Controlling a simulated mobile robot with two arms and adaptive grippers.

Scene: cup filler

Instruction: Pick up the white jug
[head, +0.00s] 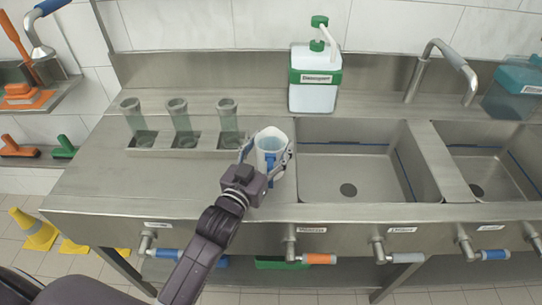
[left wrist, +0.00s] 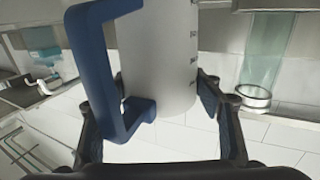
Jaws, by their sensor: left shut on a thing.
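The white jug (head: 271,146) has a blue handle and stands upright at the left edge of the middle sink. My left gripper (head: 266,158) is around the jug, with one finger on each side, and is shut on it. I cannot tell whether the jug's base touches the counter. My right gripper is not in view.
Several greenish clear cups stand in a metal rack, including one cup (head: 182,120) left of the jug. A green-and-white dispenser (head: 315,80) stands behind. The sink (head: 350,165) and its tap (head: 440,65) are to the right. The counter's front left (head: 120,190) is clear.

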